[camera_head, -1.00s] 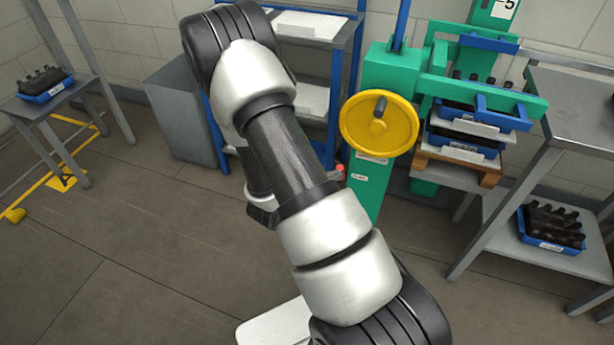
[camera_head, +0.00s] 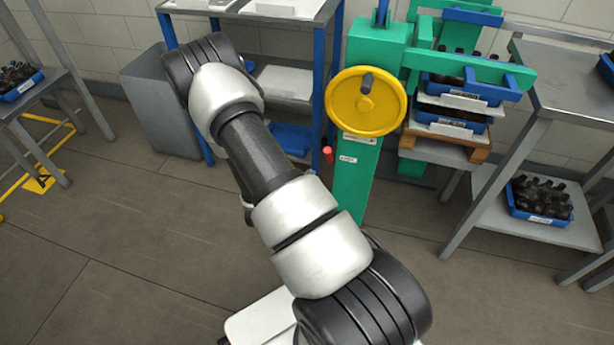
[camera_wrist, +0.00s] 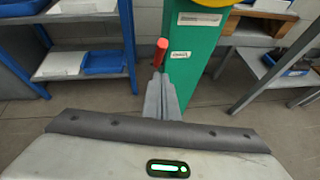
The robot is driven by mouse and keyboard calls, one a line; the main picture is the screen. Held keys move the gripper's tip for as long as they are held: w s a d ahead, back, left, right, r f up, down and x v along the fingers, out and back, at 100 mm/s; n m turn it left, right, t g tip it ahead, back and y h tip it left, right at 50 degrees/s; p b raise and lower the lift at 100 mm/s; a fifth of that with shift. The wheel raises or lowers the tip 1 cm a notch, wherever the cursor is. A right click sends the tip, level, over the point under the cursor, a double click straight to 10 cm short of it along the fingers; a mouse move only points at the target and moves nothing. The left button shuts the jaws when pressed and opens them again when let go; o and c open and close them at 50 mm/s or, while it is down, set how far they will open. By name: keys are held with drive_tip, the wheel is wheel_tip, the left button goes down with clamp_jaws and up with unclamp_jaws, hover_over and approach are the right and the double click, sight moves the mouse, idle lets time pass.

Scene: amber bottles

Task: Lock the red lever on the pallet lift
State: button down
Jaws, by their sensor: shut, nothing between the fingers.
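The red lever (camera_head: 328,154) shows as a short red tip at the left side of the green pallet lift column (camera_head: 362,168), below the yellow handwheel (camera_head: 366,101). In the wrist view the red lever (camera_wrist: 161,50) stands roughly upright just beyond my fingertips, left of the green column (camera_wrist: 190,60). My gripper (camera_wrist: 160,82) is shut and empty, its grey fingers pointing towards the lever's lower part. I cannot tell whether they touch it. In the head view my arm hides the gripper.
The lift carries blue crates of bottles (camera_head: 455,95) on a wooden pallet (camera_head: 445,143). A grey table (camera_head: 575,90) stands at right. The floor in front is clear.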

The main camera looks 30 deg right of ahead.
sight(326, 155)
drive_tip(key=w+d, duration=0.1)
drive_tip(key=d, duration=0.1)
drive_tip(key=w+d+f+b, duration=0.1)
drive_tip(key=w+d, duration=0.1)
drive_tip(key=d, duration=0.1)
drive_tip(key=w+d, duration=0.1)
drive_tip(key=d, duration=0.2)
drive_tip(key=shift+w+f+b, duration=0.15)
drive_tip(key=shift+w+b, duration=0.2)
drive_tip(key=shift+w, duration=0.05)
